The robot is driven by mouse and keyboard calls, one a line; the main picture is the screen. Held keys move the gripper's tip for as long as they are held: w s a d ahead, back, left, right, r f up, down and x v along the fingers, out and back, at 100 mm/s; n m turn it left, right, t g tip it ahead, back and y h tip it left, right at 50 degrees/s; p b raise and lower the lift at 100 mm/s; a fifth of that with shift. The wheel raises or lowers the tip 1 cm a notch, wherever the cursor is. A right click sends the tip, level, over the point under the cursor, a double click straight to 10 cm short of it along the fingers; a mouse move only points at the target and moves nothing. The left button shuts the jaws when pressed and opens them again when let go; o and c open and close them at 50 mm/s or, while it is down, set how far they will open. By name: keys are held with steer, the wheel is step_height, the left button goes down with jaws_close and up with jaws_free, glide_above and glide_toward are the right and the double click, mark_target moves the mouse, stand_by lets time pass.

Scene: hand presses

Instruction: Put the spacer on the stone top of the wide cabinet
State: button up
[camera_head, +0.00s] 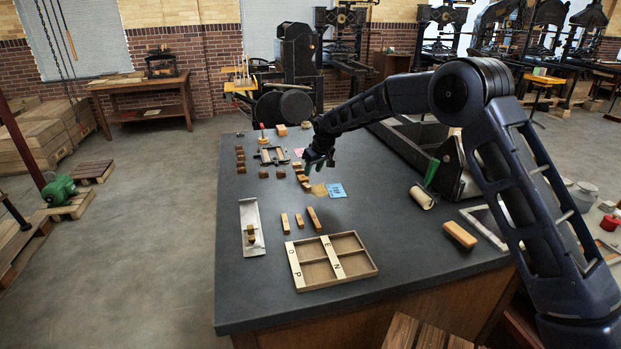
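The wide cabinet has a dark grey stone top (390,240). My gripper (320,168) is over the far middle part of this top, with its fingers seemingly apart and nothing clearly seen between them. Several wooden pieces lie on the top, and I cannot tell which is the spacer. Three small bars (299,220) lie behind the compartment tray. A larger wooden block (460,235) lies near the right edge. A row of small brown blocks (240,158) is at the far left, and other small blocks lie just below my gripper.
A lettered wooden tray (370,270) lies near the front edge. A metal tray (251,246) with a small piece is at left. A blue card (337,190) and a roller (422,197) also lie on top. Bare stone shows at front left and between tray and roller.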

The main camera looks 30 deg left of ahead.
steer(key=shift+v, duration=1.7)
